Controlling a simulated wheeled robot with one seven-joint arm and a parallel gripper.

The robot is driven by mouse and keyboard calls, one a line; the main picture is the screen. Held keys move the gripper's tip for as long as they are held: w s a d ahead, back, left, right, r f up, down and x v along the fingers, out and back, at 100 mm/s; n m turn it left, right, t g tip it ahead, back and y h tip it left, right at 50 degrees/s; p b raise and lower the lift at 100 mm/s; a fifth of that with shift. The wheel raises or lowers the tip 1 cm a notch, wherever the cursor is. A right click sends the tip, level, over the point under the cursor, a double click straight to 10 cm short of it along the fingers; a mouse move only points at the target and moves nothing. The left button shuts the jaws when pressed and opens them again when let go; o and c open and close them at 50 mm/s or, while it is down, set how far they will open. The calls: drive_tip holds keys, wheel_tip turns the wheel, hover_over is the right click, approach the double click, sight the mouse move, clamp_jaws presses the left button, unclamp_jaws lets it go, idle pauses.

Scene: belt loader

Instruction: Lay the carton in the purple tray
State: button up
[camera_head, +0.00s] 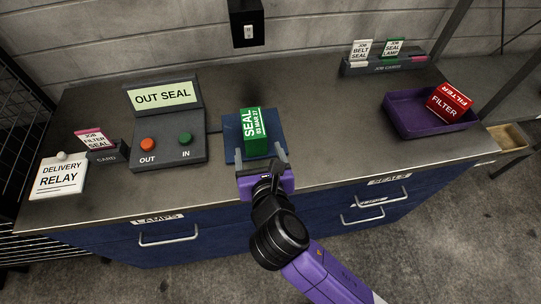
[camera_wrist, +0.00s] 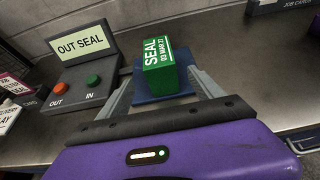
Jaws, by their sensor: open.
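A green carton (camera_head: 254,131) with white "SEAL 03 MAR 27" lettering stands on a blue pad (camera_head: 235,134) on the worktop. It also shows in the wrist view (camera_wrist: 160,75), ahead of my gripper. My gripper (camera_head: 261,156) is open, its two fingers pointing at the carton from the front edge side; in the wrist view the fingers (camera_wrist: 160,90) spread to either side of it. The carton does not appear gripped. The purple tray (camera_head: 421,118) sits at the right of the worktop. A red carton marked FILTER (camera_head: 449,103) lies tilted in its right part.
A grey console (camera_head: 165,140) reading OUT SEAL, with orange and green buttons, stands left of the pad. A card holder (camera_head: 103,150) and a DELIVERY RELAY sign (camera_head: 60,178) are farther left. A job-card rack (camera_head: 385,65) is at the back. The worktop between pad and tray is clear.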

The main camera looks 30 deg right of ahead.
drive_tip(key=shift+s, duration=0.1)
drive_tip(key=s+f+m, duration=0.1)
drive_tip(key=s, duration=0.1)
drive_tip(key=s+d+f+m+y, duration=0.1)
drive_tip(key=s+f+m, duration=0.1)
drive_tip(key=s+f+m+y, duration=0.1)
drive_tip(key=s, duration=0.1)
drive_tip(key=shift+s+d+f+m, duration=0.15)
drive_tip(key=shift+s+d+m, duration=0.15)
drive_tip(key=shift+d+m, duration=0.1)
drive_tip(key=s+d+r+m+y, duration=0.1)
drive_tip(key=s+r+m+y, duration=0.1)
drive_tip(key=s+m, duration=1.5)
drive_tip(key=shift+s+r+m+t+y, duration=0.3)
drive_tip(key=shift+s+r+t+y, duration=0.1)
drive_tip(key=shift+s+y, duration=0.2)
drive_tip(key=shift+o, duration=0.4)
drive_tip(key=s+d+r+m+t+h, duration=0.1)
drive_tip(key=s+r+m, duration=0.4)
drive_tip(key=m, duration=0.4)
drive_tip(key=shift+s+r, duration=0.3)
drive_tip(key=shift+r, duration=0.15)
drive_tip(key=shift+s+d+r+m, duration=0.2)
drive_tip(key=shift+r+m, duration=0.1)
drive_tip(key=shift+m, duration=0.2)
